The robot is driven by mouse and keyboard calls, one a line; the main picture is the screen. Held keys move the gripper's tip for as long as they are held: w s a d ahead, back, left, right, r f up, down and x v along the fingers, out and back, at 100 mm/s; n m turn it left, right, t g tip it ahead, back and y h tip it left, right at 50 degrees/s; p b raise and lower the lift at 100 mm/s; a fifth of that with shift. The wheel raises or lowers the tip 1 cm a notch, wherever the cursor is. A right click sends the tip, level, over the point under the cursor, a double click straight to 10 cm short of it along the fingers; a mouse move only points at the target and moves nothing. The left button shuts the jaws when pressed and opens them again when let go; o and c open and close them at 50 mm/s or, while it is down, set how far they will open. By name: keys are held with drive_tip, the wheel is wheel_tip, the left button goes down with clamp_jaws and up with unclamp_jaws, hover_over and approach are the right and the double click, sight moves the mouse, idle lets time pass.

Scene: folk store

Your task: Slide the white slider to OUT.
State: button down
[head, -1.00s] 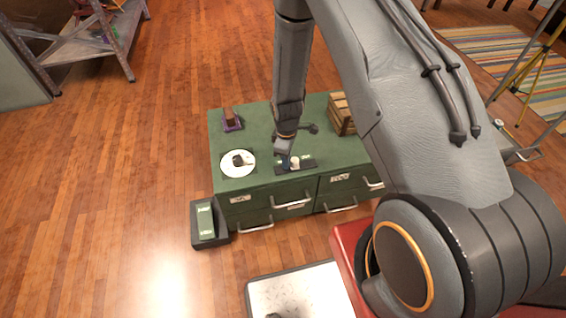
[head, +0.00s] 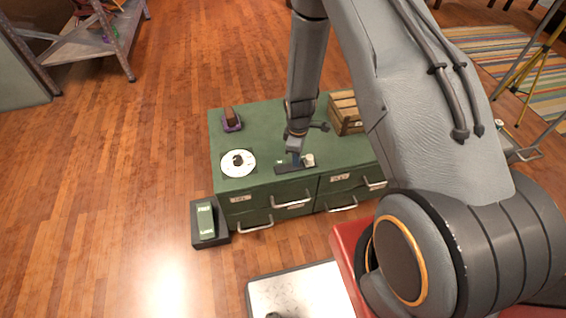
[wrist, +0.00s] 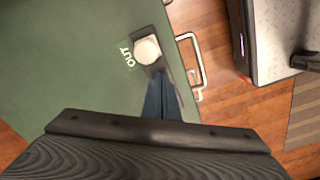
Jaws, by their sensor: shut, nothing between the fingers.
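The white slider (head: 309,160) is a round knob at the right end of a dark track (head: 283,170) on top of the green cabinet. In the wrist view the white slider (wrist: 148,50) is beside the printed word OUT (wrist: 127,57), near the upper end of its track. My gripper (head: 295,160) is shut and empty, low over the track just left of the knob. In the wrist view its blue fingers (wrist: 163,90) are close below the knob; whether they touch it is unclear. They hide part of the track.
The green cabinet (head: 262,120) also carries a white dial (head: 230,170) with a dark knob, a brown object on a purple base (head: 231,122), and a wooden crate (head: 346,112). A dark box with a green top (head: 206,220) is at its left front.

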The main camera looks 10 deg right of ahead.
drive_tip(key=shift+a, duration=0.1)
drive_tip(key=shift+a, duration=0.9)
wheel_tip(320, 180, up, 9)
drive_tip(key=p, duration=0.6)
drive_tip(key=s+d+r+m+p, duration=0.1)
drive_tip(key=s+r+m, duration=0.4)
drive_tip(key=r, duration=0.9)
drive_tip(key=s+r+m+p, duration=0.1)
drive_tip(key=s+r+m, duration=0.2)
drive_tip(key=s+r, duration=0.8)
drive_tip(key=s+r+m, duration=0.4)
drive_tip(key=s+r, duration=0.2)
drive_tip(key=r, duration=0.3)
drive_tip(key=shift+d+r+p, duration=0.15)
drive_tip(key=shift+p, duration=0.25)
